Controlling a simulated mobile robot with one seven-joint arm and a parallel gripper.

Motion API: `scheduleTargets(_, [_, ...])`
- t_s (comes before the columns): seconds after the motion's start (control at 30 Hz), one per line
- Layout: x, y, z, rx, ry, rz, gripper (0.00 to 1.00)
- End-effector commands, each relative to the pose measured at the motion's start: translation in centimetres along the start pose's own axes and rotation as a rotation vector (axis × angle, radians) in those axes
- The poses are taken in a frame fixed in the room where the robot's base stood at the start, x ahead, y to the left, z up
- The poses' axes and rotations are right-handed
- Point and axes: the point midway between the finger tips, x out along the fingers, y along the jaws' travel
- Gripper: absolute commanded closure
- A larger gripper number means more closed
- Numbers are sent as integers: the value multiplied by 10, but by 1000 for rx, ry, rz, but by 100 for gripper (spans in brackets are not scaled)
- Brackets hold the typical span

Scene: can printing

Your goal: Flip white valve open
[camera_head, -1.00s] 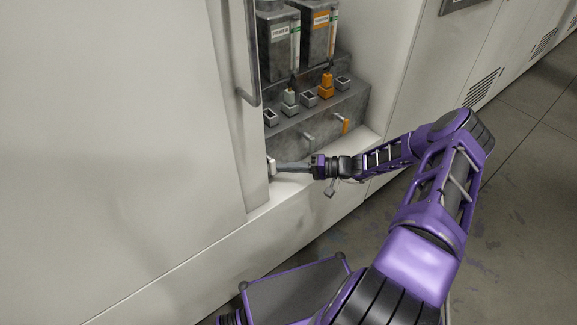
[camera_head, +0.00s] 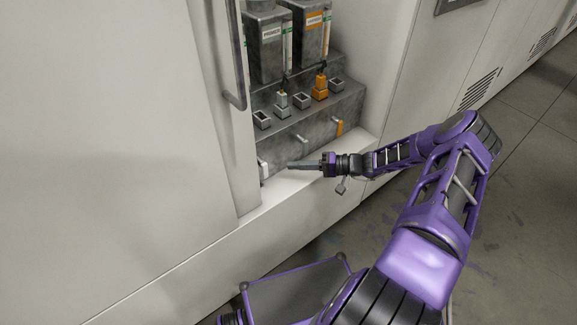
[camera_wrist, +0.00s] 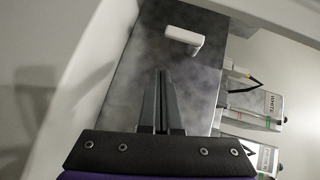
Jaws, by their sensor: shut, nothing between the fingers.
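The white valve (camera_head: 263,170) is a small white lever at the left end of the grey dispenser's front face, partly beside the cabinet door edge in the head view. In the wrist view the white valve (camera_wrist: 185,38) is a bent white handle on the grey metal face, ahead of the fingertips. My gripper (camera_head: 290,166) is shut and empty, its fingers pointing left toward the valve with a small gap between them. In the wrist view my gripper (camera_wrist: 165,76) has its two dark fingers together, apart from the handle.
A silver valve (camera_head: 303,138) and an orange valve (camera_head: 339,127) sit farther right on the dispenser face. The open cabinet door (camera_head: 237,110) borders the left. The pale ledge (camera_head: 285,190) below the fingers is clear.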

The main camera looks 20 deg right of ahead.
Motion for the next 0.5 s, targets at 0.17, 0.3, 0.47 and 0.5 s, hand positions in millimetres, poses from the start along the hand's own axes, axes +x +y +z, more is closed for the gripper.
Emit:
scheduleTargets(0.17, [-42, 7, 0, -2, 3, 2, 100])
scheduleTargets(0.3, [-64, 10, 0, -1, 3, 0, 100])
scheduleTargets(0.47, [-76, 12, 1, -2, 1, 1, 100])
scheduleTargets(0.5, [-78, 12, 1, -1, 0, 0, 100])
